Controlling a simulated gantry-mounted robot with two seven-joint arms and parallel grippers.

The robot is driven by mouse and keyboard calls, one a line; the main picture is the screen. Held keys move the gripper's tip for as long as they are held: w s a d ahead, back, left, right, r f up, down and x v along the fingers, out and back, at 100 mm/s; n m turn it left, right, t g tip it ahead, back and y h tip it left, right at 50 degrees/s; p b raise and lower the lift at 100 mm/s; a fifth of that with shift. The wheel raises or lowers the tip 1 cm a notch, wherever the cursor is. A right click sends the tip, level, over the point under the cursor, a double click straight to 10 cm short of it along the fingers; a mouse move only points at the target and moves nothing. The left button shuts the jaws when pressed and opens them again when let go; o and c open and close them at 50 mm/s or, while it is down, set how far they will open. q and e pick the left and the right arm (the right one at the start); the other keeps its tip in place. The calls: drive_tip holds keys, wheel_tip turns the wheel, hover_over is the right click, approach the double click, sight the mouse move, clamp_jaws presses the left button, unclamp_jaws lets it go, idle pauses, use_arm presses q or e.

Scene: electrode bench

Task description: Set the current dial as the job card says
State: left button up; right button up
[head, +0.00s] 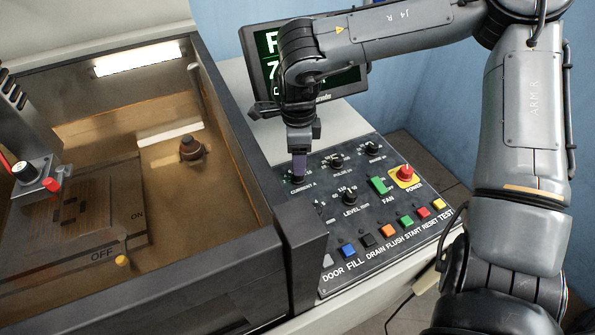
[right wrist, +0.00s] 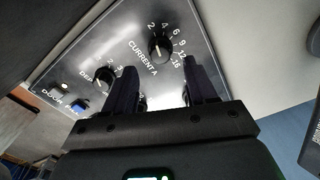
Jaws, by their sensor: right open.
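The current dial (right wrist: 160,47) is a black round knob with a white mark, on a dark panel in the right wrist view. Numbers from 2 to 16 run around it; I cannot tell which one its mark points at. My right gripper (right wrist: 161,64) is open, its two fingers on either side of the dial in that view, with no clear contact. In the head view my right gripper (head: 299,170) points down over the dial and mostly hides it. The screen (head: 346,80) shows large green-tinted text, mostly covered by my right arm, so the job card cannot be read. My left gripper is not in view.
The level dial (head: 349,198) and other small knobs sit close by. A green fan switch (head: 380,186), a red power button (head: 405,173) and a row of coloured buttons fill the panel. An open-topped tank (head: 265,165) with a raised dark wall stands to the left.

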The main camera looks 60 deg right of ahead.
drive_tip(key=shift+f+b, duration=0.5)
drive_tip(key=shift+f, duration=1.9)
drive_tip(key=c, duration=1)
drive_tip(key=shift+c, duration=0.2)
